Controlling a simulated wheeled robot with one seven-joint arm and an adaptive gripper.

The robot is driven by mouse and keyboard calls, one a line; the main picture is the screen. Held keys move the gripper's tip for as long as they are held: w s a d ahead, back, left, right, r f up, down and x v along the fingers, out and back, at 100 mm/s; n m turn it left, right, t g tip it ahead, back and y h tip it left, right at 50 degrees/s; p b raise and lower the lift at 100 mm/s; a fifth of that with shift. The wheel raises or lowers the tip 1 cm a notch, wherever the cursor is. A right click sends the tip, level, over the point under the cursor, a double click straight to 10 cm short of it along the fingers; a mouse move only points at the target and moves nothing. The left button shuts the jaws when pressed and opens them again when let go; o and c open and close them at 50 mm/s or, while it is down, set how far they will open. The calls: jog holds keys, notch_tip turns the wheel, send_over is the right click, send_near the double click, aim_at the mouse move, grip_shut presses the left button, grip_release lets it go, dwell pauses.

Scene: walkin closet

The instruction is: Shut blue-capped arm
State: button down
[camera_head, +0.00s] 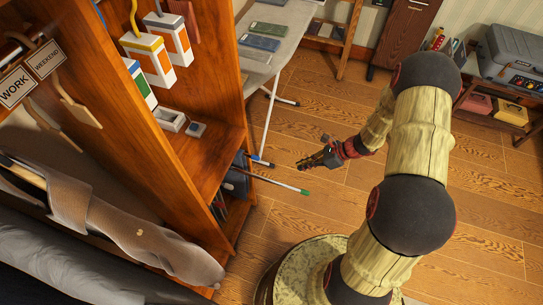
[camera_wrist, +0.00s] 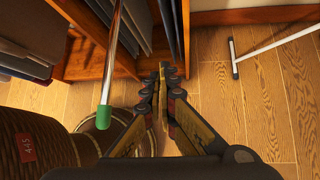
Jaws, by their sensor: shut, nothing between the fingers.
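The blue-capped arm (camera_head: 262,161) is a thin rod sticking out from the wooden closet's side, its blue end just past the closet edge. A longer green-capped arm (camera_head: 290,186) reaches out below it over the floor. The green-capped arm also shows in the wrist view (camera_wrist: 112,65), left of my fingers. My gripper (camera_head: 303,163) is to the right of the blue cap, apart from it, and points left toward the closet. In the wrist view my fingers (camera_wrist: 165,72) are closed together and empty. I cannot make out the blue cap in the wrist view.
The wooden closet (camera_head: 215,150) holds boxes and hangers on the left. An ironing board (camera_head: 270,48) stands behind, its leg (camera_head: 270,115) near the arms. Wood floor is clear around my gripper.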

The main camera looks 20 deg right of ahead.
notch_tip(320, 180, down, 5)
jog(key=s+m+t+y+p, duration=0.1)
jog(key=t+y+p, duration=0.1)
jog(key=t+y, duration=0.15)
notch_tip(320, 180, up, 5)
jog(key=w+n+t+y, duration=0.1)
jog(key=w+n+y, duration=0.1)
jog(key=w+y, duration=0.1)
jog(key=b+x, duration=0.3)
jog(key=x, duration=1.1)
jog(key=shift+f, duration=0.35)
jog(key=shift+h, duration=0.25)
